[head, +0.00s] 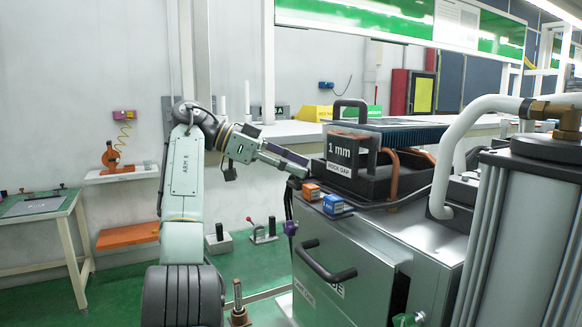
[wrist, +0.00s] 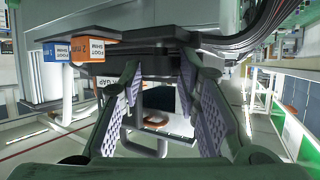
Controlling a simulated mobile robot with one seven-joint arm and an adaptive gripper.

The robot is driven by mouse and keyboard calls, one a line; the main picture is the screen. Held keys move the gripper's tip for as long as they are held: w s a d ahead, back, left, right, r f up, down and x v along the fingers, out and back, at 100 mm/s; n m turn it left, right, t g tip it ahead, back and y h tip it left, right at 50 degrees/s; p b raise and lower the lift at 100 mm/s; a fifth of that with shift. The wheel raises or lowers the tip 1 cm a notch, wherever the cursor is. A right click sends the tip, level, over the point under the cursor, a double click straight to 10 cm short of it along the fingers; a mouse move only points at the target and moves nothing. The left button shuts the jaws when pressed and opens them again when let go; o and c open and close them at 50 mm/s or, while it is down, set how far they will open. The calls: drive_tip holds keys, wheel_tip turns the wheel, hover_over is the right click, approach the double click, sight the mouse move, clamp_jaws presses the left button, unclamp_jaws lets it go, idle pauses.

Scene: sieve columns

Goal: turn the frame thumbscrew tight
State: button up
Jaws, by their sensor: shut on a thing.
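My gripper (head: 302,166) reaches in from the left to the near left edge of the machine frame (head: 325,235), just left of the "1 mm" block (head: 350,150). In the wrist view its two ridged fingers (wrist: 160,75) stand on either side of a dark part at the frame's edge, and it is shut on that part. This is where the frame thumbscrew is; the fingers and dark shadow hide its shape, so I cannot see its thread or how far it is turned. A small dark round part (head: 295,183) shows just below the fingertips in the head view.
An orange shim box (head: 311,191) and a blue shim box (head: 334,204) sit on the frame's edge close to my fingers; both show in the wrist view. A drawer handle (head: 328,262) juts from the cabinet front. Copper pipes and a grey hose lie to the right.

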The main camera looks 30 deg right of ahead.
idle(0.8)
drive_tip(key=o, duration=1.2)
drive_tip(key=shift+c, duration=0.2)
